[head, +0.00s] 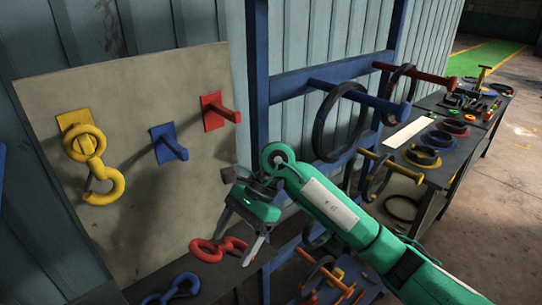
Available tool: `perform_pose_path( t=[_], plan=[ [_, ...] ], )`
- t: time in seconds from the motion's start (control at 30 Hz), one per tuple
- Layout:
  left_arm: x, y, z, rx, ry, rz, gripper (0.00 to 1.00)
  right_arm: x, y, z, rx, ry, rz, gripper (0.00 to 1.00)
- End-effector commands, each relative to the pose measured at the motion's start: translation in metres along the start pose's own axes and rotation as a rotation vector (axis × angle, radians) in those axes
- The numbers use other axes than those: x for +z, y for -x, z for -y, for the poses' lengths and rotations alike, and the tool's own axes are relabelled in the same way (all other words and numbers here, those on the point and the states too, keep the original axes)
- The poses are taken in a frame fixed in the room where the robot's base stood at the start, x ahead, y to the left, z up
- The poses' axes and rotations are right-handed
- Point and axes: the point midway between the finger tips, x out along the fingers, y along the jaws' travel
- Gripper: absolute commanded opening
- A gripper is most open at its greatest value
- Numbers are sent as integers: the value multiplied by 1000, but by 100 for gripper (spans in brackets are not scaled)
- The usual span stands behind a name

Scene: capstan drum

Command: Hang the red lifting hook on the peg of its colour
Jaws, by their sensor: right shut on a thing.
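The red lifting hook (207,251) is low in front of the board, at the dark bench below it. My right gripper (234,244) reaches down from the right and is shut on the red hook at its right end. I cannot tell whether the hook still touches the bench. The red peg (226,112) sticks out of a red plate at the board's upper right and is bare. My left gripper is not in view.
The board (60,95) also has a bare blue peg (172,146) and a yellow peg plate (72,120) with a yellow hook (88,150) hanging there. A blue hook (170,290) lies on the bench. A blue rack (262,80) with rings stands right of the board.

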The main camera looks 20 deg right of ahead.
Motion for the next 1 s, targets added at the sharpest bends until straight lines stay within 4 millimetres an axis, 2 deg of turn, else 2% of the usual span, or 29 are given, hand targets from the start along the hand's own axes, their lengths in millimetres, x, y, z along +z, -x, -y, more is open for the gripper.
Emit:
perform_pose_path(
  t=[0.03, 0.2, 0.43, 0.57, 0.73, 0.87, 1.0],
  plan=[
    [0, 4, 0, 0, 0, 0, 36, 9, 8, 3, -59, -63, 60, 30],
    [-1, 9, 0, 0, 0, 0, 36, 29, 34, 13, -301, -278, 246, 30],
    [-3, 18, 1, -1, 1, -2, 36, 42, 83, 22, -686, -489, 483, 30],
    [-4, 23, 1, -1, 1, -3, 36, 39, 116, 22, -904, -557, 591, 30],
    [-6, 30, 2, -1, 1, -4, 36, 23, 158, 16, -1145, -591, 690, 30],
    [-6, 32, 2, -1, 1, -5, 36, 11, 175, 11, -1237, -591, 722, 30],
    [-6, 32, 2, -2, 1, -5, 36, 6, 182, 9, -1272, -588, 732, 30]
  ],
)
